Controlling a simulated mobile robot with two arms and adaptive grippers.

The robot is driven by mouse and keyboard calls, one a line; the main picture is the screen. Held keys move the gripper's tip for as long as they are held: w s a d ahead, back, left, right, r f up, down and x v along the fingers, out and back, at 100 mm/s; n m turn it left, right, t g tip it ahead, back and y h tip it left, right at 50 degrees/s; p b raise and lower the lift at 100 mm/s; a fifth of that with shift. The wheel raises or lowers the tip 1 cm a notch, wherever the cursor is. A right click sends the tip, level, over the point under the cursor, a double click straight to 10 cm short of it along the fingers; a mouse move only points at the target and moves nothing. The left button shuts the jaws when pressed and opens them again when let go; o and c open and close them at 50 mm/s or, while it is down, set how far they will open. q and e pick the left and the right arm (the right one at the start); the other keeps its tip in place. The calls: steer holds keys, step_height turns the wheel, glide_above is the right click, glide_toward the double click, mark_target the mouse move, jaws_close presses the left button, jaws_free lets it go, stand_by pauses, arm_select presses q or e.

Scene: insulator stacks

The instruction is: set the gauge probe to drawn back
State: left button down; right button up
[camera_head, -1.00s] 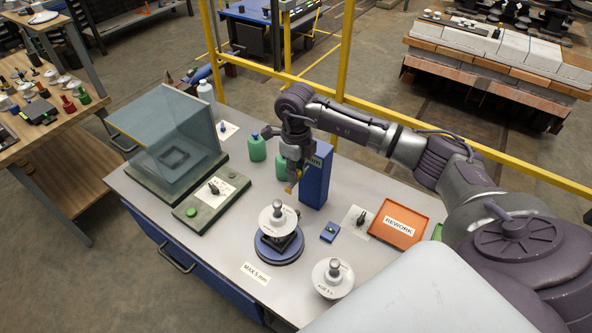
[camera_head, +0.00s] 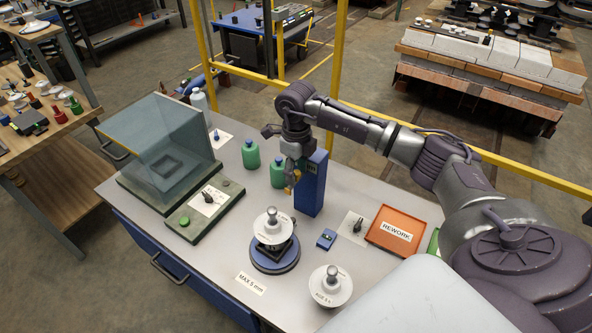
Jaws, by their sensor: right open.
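A tall blue column (camera_head: 311,185) stands on the grey bench, behind a white insulator disc (camera_head: 272,226) set on a round blue turntable base (camera_head: 275,259). My right gripper (camera_head: 291,182) hangs at the left face of the column, pointing down. It is open. A small yellow-orange part shows at its fingertips; I cannot tell whether it is part of the gripper or of a gauge probe. No probe can be made out clearly, because the gripper covers that side of the column. My left gripper is out of view.
Two green bottles (camera_head: 250,154) stand left of the gripper. A glass-sided box (camera_head: 160,135) and a switch panel (camera_head: 205,205) are at left. A small blue block (camera_head: 326,239), a second insulator (camera_head: 331,286) and an orange REWORK tray (camera_head: 396,231) lie at right.

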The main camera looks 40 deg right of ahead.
mark_target(296, 171)
step_height(296, 171, up, 12)
stand_by(0.6)
stand_by(0.5)
